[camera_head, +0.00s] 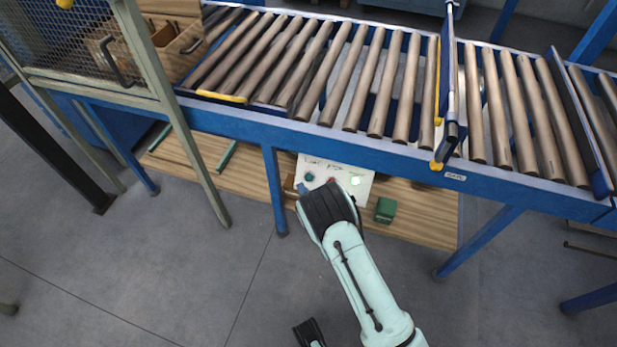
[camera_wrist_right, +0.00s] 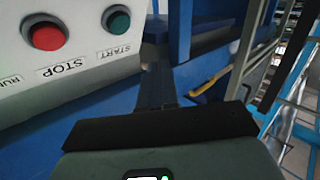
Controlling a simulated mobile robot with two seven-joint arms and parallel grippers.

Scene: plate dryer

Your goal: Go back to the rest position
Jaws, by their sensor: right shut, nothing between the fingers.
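My right arm (camera_head: 362,282) reaches up from the bottom edge in the head view. Its black wrist (camera_head: 328,205) is in front of a white control panel (camera_head: 352,178) below the conveyor. The wrist hides part of the panel. In the right wrist view my right gripper (camera_wrist_right: 158,88) is shut and empty, its dark fingers pointing away from the camera. A red STOP button (camera_wrist_right: 47,36) and a green START button (camera_wrist_right: 116,20) are to its upper left, apart from the fingers.
A roller conveyor (camera_head: 250,118) on blue legs runs across the top. A small green box (camera_head: 385,210) stands on the wooden shelf (camera_head: 425,215) right of the panel. A mesh guard (camera_head: 75,35) stands at the left. The grey floor (camera_head: 200,270) in front is open.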

